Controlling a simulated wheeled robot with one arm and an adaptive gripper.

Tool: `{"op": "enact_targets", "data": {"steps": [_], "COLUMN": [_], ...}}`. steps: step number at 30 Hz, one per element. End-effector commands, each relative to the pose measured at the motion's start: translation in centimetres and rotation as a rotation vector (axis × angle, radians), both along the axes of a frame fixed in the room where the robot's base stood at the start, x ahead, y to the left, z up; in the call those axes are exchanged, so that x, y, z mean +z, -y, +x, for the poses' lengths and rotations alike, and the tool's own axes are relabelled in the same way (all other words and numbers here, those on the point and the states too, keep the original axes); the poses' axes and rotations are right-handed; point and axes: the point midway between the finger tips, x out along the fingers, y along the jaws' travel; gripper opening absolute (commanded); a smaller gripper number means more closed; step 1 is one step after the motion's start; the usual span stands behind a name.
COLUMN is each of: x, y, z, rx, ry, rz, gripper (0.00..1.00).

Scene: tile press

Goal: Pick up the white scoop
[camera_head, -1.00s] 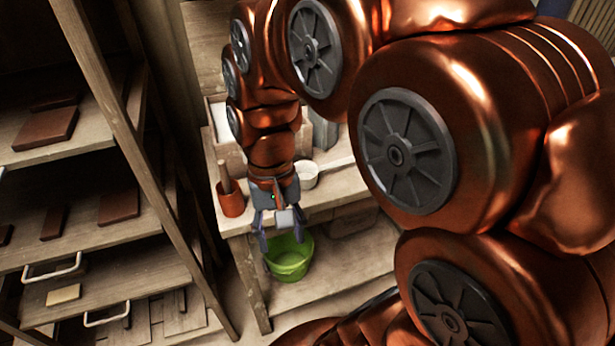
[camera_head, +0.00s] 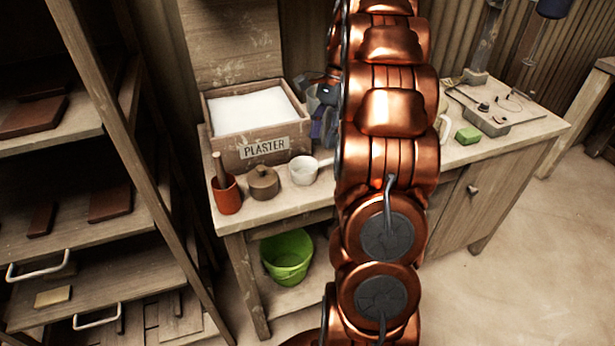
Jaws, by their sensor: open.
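The white scoop (camera_head: 304,171) is a small round white cup on the workbench, in front of the plaster box. Its handle points right toward my arm, and the handle's far end is hidden behind the arm. My gripper (camera_head: 322,128) is open, with its fingers pointing down. It is behind and slightly right of the scoop in the picture, beside the plaster box and apart from the scoop. My arm partly hides the gripper.
The plaster box (camera_head: 254,152) holds white powder. A lidded brown pot (camera_head: 263,184) and a red cup (camera_head: 227,196) with a wooden tool stand left of the scoop. A green bucket (camera_head: 287,257) sits below. A green block (camera_head: 468,136) lies at right.

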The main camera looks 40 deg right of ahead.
Motion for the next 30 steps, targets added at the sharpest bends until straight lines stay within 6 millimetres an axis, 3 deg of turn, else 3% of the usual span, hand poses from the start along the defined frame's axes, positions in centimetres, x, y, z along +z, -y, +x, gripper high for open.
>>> {"op": "enact_targets", "data": {"steps": [3, 10, 15, 30], "x": [-1.5, -2.9, -3.3, -5.5], "y": [3.8, 7.6, 8.2, 7.0], "z": [0.1, -0.3, -0.5, -0.5], "rx": [-0.123, -0.256, -0.282, -0.279], "ry": [-0.024, -0.058, -0.066, -0.063], "rz": [0.012, 0.032, 0.036, 0.034], "gripper": [0.53, 0.53, 0.53, 0.53]}}
